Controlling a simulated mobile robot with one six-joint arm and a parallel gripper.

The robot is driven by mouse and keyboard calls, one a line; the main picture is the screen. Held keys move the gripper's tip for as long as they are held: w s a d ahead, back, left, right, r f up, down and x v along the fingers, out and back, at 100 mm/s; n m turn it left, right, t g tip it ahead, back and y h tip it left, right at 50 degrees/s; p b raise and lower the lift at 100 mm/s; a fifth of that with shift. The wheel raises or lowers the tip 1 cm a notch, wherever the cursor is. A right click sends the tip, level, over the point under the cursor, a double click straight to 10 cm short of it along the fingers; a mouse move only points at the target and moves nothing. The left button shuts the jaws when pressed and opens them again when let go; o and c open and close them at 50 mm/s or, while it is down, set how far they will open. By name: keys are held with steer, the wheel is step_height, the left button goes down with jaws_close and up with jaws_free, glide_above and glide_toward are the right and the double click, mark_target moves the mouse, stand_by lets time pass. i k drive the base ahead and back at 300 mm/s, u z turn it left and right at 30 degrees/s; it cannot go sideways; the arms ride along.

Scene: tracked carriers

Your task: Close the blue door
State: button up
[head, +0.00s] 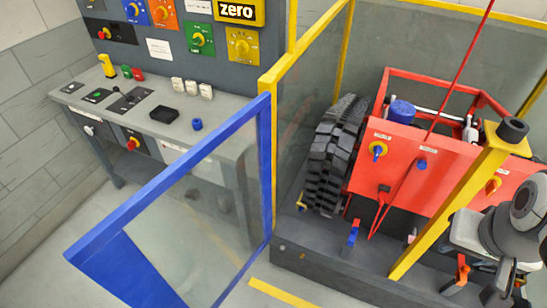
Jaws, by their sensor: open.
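The blue door (170,183) is a blue frame around a clear pane, in the middle and lower left of the head view. One upright stands beside a yellow post (267,130) of the enclosure. The door stands open, swung outward, with its far upright (125,268) toward the lower left. Its lower part is cut off by the picture's bottom edge. My gripper (508,284) is at the lower right edge, dark and partly cut off. It is open, apart from the door, with the red carrier side between them. Its fingertips are hard to make out.
A red machine (440,165) with a black track (335,150) stands on a grey platform (330,268) inside yellow posts. A slanted yellow bar (440,218) stands near my arm. A grey bench (150,125) with switches stands behind the door. Floor is clear at left.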

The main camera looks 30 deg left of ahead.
mark_target(106, 254)
steer(key=k, duration=1.05)
steer(key=z, duration=3.05)
steer(key=k, duration=2.7)
steer(key=u, duration=2.15)
